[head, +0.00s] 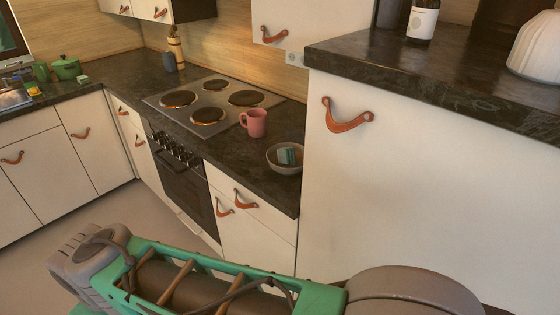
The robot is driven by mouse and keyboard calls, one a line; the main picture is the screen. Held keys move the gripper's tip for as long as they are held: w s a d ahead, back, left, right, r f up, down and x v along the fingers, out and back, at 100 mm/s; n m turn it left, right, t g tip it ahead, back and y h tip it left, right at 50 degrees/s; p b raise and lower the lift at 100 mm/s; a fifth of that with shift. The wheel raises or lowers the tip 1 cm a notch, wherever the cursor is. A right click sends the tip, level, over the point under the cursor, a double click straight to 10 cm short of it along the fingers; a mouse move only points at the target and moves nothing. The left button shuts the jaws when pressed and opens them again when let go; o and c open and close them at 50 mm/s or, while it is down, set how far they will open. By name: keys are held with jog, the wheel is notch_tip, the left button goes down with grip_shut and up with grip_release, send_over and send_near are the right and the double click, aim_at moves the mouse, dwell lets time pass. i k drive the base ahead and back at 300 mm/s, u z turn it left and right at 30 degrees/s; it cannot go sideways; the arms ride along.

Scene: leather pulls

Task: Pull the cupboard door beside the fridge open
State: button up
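A tall white unit (420,190) fills the right side, with a brown leather pull (345,118) near its top left; it may be the fridge, but nothing marks it as one. Left of it, between it and the oven, is a low white cupboard. My green and grey arm crosses the bottom of the picture. My gripper is not visible.
A dark counter carries a hob (214,100), a pink mug (254,122) and a bowl (285,158) holding a sponge. The oven (182,180) is below. A bottle (422,20) and a white ribbed vessel (537,48) stand on the tall unit. Bare floor (100,220) lies left.

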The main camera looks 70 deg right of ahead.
aim_at(244, 239)
jog(key=u, duration=0.05)
jog(key=i, duration=0.65)
jog(key=z, duration=2.35)
jog(key=i, duration=0.5)
jog(key=z, duration=0.2)
jog(key=k, duration=0.65)
jog(key=u, duration=0.8)
jog(key=i, duration=0.45)
jog(key=z, duration=0.95)
